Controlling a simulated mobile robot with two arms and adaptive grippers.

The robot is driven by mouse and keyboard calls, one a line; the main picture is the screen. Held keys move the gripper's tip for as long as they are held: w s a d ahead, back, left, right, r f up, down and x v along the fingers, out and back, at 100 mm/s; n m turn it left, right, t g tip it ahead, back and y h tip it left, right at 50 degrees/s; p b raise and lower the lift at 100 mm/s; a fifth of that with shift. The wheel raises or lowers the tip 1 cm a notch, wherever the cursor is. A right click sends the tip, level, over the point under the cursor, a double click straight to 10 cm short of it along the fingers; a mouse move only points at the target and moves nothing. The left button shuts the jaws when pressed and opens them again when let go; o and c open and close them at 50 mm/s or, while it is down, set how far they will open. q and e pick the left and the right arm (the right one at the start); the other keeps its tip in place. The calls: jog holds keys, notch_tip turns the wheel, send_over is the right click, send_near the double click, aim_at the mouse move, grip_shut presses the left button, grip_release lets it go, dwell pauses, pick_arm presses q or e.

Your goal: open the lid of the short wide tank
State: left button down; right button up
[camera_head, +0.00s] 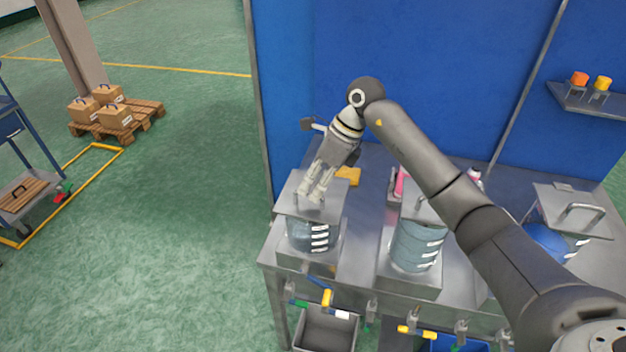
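Three clear tanks with square metal lids stand along the metal bench. The left tank (300,237) looks short and has white level marks. Its flat lid (288,207) lies over its top, and I cannot tell whether it rests there or is slightly raised. My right gripper (312,192) points down at this lid, its two pale fingertips at the lid's middle, where they hide any handle. I cannot tell whether the fingers are closed on it. The middle tank (415,245) is taller. The right tank (545,243) holds something blue under a handled lid (570,212). My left gripper is out of view.
My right arm crosses above the middle and right tanks. A yellow item (348,175) lies behind the left tank. Valves with coloured handles and a grey bin (326,330) are below the bench front. A blue wall (420,70) closes the back.

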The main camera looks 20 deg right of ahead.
jog(key=shift+a+f, duration=0.15)
jog(key=shift+f, duration=0.25)
jog(key=shift+c, duration=0.5)
grip_shut()
jog(key=shift+a+r, duration=0.1)
jog(key=shift+r, duration=0.05)
